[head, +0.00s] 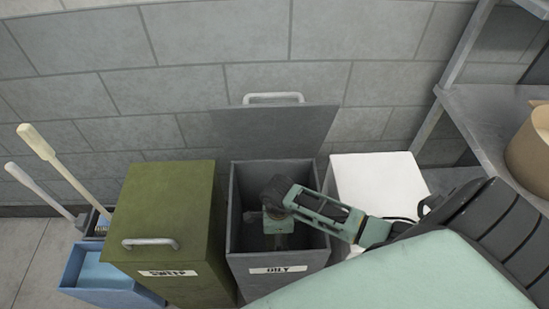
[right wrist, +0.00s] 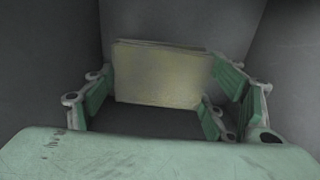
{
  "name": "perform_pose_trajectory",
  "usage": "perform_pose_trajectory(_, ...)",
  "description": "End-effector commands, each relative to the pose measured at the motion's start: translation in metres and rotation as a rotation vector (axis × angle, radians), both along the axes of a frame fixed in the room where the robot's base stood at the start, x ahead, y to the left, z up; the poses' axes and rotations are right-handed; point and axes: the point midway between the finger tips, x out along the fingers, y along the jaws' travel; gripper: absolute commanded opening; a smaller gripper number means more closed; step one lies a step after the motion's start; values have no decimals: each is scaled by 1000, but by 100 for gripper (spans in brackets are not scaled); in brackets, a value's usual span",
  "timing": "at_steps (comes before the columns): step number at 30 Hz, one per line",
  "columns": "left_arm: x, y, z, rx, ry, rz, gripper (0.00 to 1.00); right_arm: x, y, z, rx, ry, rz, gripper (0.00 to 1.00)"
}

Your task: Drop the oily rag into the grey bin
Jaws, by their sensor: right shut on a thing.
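The grey bin (head: 280,284) stands in the middle of the head view with the label "OILY" on its front. Its lid (head: 275,132) is raised against the wall. My right arm reaches in from the right, and the right gripper (head: 277,236) points down inside the bin's opening. In the right wrist view, the right gripper (right wrist: 160,95) is shut on the oily rag (right wrist: 160,73), a folded, flat, yellowish-grey piece. Dark grey bin walls surround it. The rag is hidden in the head view. My left gripper is not in view.
A green bin (head: 170,205) labelled "SWEEP" stands left of the grey bin with its lid shut. A white bin (head: 378,182) stands to the right. Blue buckets (head: 100,290) with long handles are far left. A metal shelf (head: 480,120) holds a brown container (head: 532,150).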

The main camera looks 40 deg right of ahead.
Motion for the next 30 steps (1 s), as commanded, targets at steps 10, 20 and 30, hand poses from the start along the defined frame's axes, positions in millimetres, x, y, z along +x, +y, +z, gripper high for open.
perform_pose_trajectory(10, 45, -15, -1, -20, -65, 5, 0, 0, 1, -47, 1, 0, 4, 52)
perform_pose_trajectory(20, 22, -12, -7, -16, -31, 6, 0, 0, 1, -80, 1, -1, 6, 52)
perform_pose_trajectory(30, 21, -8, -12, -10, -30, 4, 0, 0, 0, -85, -1, -1, 9, 52)
